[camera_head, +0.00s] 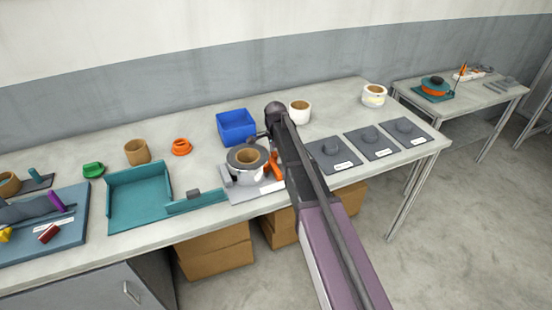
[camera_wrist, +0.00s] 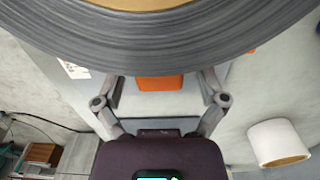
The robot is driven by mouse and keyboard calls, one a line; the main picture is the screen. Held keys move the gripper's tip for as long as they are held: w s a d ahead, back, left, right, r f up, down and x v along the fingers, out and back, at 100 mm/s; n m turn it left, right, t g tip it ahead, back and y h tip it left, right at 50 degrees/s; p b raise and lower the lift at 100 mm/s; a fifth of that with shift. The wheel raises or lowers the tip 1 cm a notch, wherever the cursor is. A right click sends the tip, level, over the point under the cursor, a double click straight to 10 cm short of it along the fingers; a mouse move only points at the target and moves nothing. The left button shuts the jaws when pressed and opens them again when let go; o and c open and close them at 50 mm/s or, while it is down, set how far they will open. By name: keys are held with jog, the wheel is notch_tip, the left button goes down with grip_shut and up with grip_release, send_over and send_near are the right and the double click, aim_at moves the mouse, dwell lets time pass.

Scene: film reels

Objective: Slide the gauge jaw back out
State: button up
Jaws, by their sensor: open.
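The gauge stands near the front edge of the long table, on a pale grey base (camera_head: 240,193). A grey reel with a tan core (camera_head: 246,157) sits on it and fills the top of the wrist view (camera_wrist: 160,45). The orange gauge jaw (camera_head: 275,168) is at the reel's right side, partly hidden by my arm. An orange block, seemingly this jaw, shows below the reel's edge in the wrist view (camera_wrist: 160,83). My gripper (camera_wrist: 162,77) is open, with one finger on each side of the block and gaps between. Its fingertips lie close to the reel's rim. Contact cannot be told.
A blue bin (camera_head: 236,127) and a white roll (camera_head: 300,112) stand behind the gauge. A teal tray (camera_head: 140,195) lies to the left. Dark labelled pads (camera_head: 333,154) lie to the right. Bare tabletop shows behind the pads.

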jog(key=shift+f, duration=0.1)
jog(key=shift+c, duration=0.2)
grip_shut()
jog(key=shift+w+d, duration=0.25)
jog(key=shift+d, duration=0.6)
jog(key=shift+w+d, duration=0.3)
jog(key=shift+d, duration=0.5)
jog(key=shift+w+d, duration=0.25)
jog(key=shift+d, duration=0.6)
jog(key=shift+o, duration=0.2)
grip_release()
jog(key=shift+d, duration=0.1)
